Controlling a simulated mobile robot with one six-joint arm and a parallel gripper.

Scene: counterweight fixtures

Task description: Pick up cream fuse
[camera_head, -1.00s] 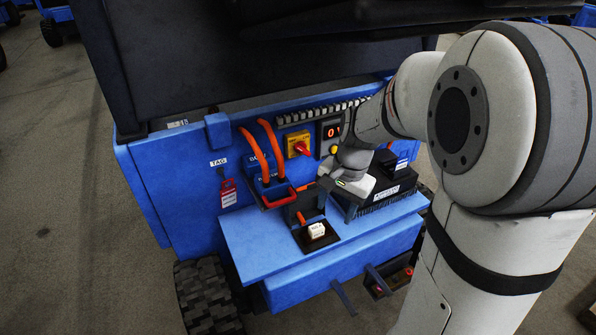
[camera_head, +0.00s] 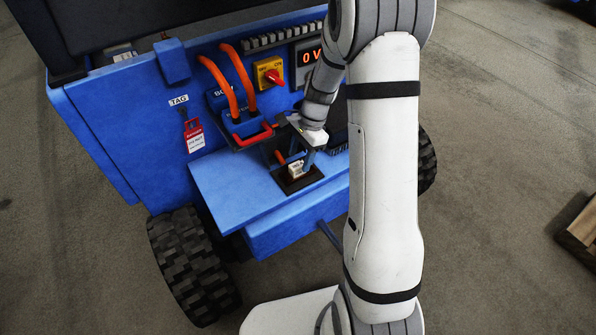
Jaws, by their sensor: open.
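The cream fuse (camera_head: 297,169) is a small pale block on a square black pad (camera_head: 289,186) on the blue shelf of the machine. My gripper (camera_head: 302,160) points down at the fuse from above, its dark fingers close to it and partly covering it. The jaws are open. I cannot tell from this view whether the fingers are around the fuse or touching it.
Beside the pad at the back are a red handle (camera_head: 252,138) and orange cables (camera_head: 233,75). A red switch on a yellow plate (camera_head: 270,74) and a voltage display (camera_head: 310,56) are behind. A red tag (camera_head: 194,135) hangs left. The shelf's left part (camera_head: 225,185) is clear.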

